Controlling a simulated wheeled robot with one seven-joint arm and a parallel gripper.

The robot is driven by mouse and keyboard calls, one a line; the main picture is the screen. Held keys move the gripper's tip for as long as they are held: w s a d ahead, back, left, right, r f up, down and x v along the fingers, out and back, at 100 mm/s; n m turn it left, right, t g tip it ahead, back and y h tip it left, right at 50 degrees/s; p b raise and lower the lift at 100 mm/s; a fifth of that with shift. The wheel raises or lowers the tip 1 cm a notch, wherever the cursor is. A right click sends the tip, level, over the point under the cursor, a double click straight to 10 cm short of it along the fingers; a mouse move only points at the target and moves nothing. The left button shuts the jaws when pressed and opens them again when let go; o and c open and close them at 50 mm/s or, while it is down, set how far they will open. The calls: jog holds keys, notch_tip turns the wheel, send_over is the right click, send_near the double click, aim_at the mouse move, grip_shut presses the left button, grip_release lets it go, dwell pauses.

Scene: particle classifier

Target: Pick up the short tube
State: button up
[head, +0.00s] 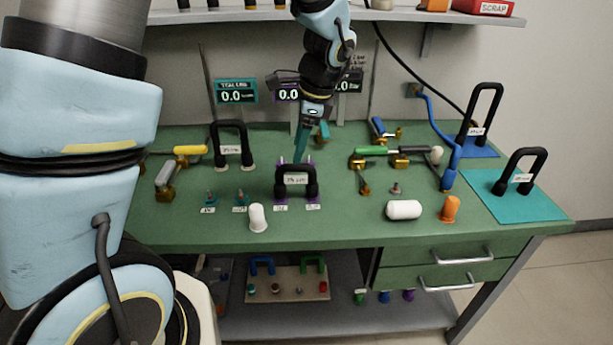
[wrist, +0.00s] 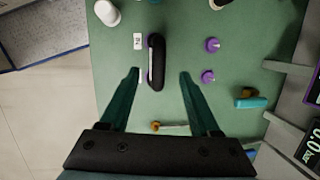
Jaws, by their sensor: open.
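A short black U-shaped tube (head: 295,171) with a white label stands upright near the middle of the green bench, its two ends down by purple fittings. The label is too small to read. From above, in the wrist view, the tube (wrist: 156,62) shows as a narrow black bar. My gripper (head: 302,158) is open and points down over the bench by this tube. In the wrist view its dark teal fingers (wrist: 159,75) are spread, one on each side of the tube's near end. I see no contact; the height gap is hard to judge.
Another black U-tube (head: 232,129) stands at left, and two more stand on the blue mat (head: 484,150) and teal mat (head: 490,205) at right. A white cap (head: 258,218), white cylinder (head: 404,210) and orange cylinder (head: 450,208) stand or lie in front. Valves surround the middle.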

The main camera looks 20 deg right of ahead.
jog(key=shift+d+f, duration=0.1)
jog(key=shift+f, duration=0.3)
jog(key=p+x, duration=0.1)
jog(key=x, duration=0.4)
jog(key=p+x, duration=0.1)
jog(key=x, duration=0.4)
jog(key=shift+d+p, duration=0.2)
jog(key=shift+p, duration=0.1)
jog(key=shift+c, duration=0.3)
grip_shut()
